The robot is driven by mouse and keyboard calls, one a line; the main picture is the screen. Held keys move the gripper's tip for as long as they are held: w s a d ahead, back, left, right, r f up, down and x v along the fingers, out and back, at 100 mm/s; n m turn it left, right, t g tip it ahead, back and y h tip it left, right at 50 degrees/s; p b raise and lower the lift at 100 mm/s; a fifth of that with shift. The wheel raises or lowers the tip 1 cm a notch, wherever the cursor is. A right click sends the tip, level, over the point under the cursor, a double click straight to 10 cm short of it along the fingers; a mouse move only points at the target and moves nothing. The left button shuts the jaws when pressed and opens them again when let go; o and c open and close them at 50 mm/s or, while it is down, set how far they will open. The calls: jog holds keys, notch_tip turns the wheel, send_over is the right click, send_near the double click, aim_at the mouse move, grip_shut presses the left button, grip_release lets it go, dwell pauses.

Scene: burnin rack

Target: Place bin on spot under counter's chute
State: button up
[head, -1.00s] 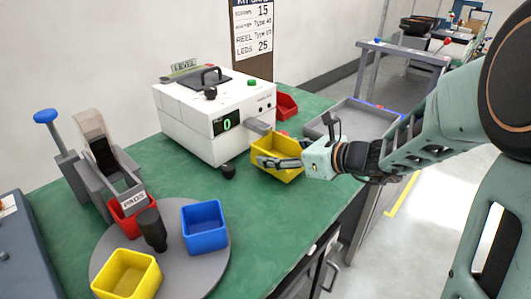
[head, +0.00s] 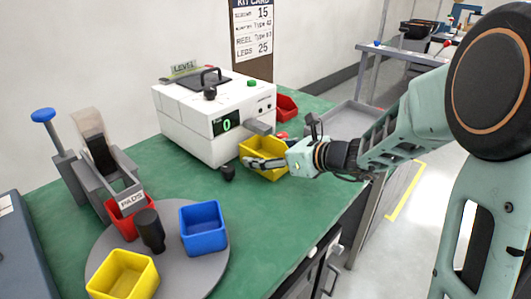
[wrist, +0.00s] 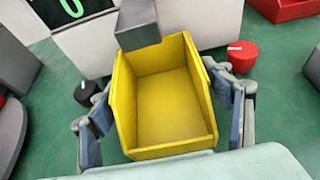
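The yellow bin (head: 264,171) is at the right front of the white counter machine (head: 205,118), at its grey chute (head: 260,128). In the wrist view the empty bin (wrist: 175,105) opens toward me, and the chute end (wrist: 137,25) overlaps its far left edge. My gripper (head: 266,163) has one finger along each side of the bin; it also shows in the wrist view (wrist: 160,85). The fingertips appear to touch the side walls. The bin's underside is hidden, so I cannot tell whether it rests on the green top. The spot under it is not visible.
A grey tray (head: 345,125) and a red bin (head: 286,107) lie beyond. A red knob (wrist: 242,56) and a dark foot (wrist: 86,92) flank the bin. A grey turntable (head: 190,270) with red, blue and yellow bins stands front left. Green top (head: 270,225) is clear in front.

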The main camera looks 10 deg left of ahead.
jog(key=shift+o, duration=0.2)
jog(key=shift+r+p, duration=0.3)
jog(key=p+v, duration=0.2)
jog(key=v, duration=1)
jog(key=shift+f, duration=0.1)
